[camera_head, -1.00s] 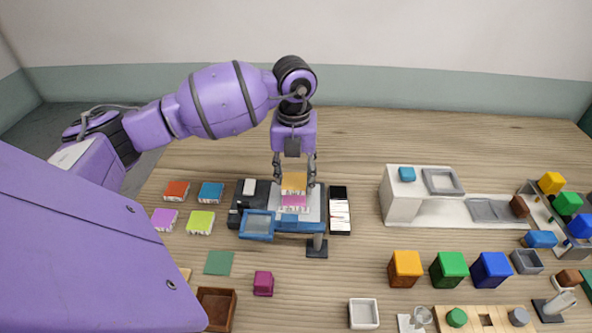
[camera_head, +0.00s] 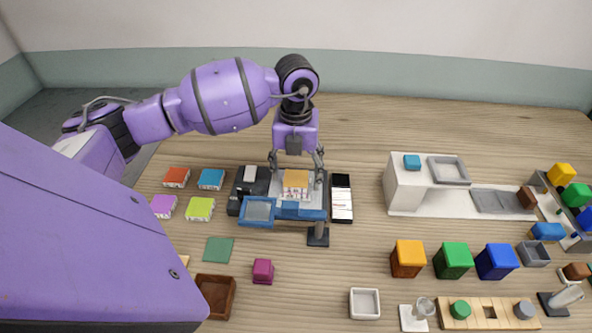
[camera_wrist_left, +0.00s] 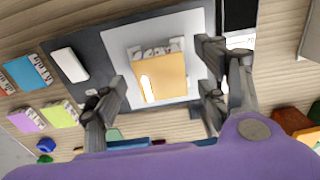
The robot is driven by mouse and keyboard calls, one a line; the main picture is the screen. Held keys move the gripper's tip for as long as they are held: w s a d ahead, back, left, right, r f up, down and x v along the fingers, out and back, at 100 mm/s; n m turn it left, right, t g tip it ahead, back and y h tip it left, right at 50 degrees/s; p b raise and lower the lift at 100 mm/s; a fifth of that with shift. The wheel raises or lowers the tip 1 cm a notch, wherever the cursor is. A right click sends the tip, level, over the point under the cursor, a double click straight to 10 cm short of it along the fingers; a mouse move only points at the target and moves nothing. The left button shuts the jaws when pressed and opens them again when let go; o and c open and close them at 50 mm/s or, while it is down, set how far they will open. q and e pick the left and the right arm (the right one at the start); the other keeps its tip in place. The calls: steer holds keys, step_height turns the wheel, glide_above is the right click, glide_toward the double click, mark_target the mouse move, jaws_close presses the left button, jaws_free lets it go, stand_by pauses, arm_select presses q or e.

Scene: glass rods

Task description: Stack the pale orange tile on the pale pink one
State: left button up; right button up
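The pale orange tile (camera_head: 296,179) sits on the grey plate of the dark tray in the head view, with a pale whitish side under its top face. The pale pink tile's top face does not show now; it appears covered by the orange tile. In the left wrist view the orange tile (camera_wrist_left: 162,78) lies flat between the fingers, with whitish printed edges at its far side. My left gripper (camera_head: 296,172) is open around the orange tile, with a finger apart from it on each side. My right gripper is not in view.
A blue frame (camera_head: 258,212) and a dark post (camera_head: 318,237) stand at the tray's front. A black and white case (camera_head: 341,198) is on its right. Red, blue, purple and lime tiles (camera_head: 200,208) lie left. A white shelf unit (camera_head: 405,195) is further right.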

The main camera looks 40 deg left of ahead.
arm_select(q)
step_height(320, 180, up, 12)
stand_by(0.6)
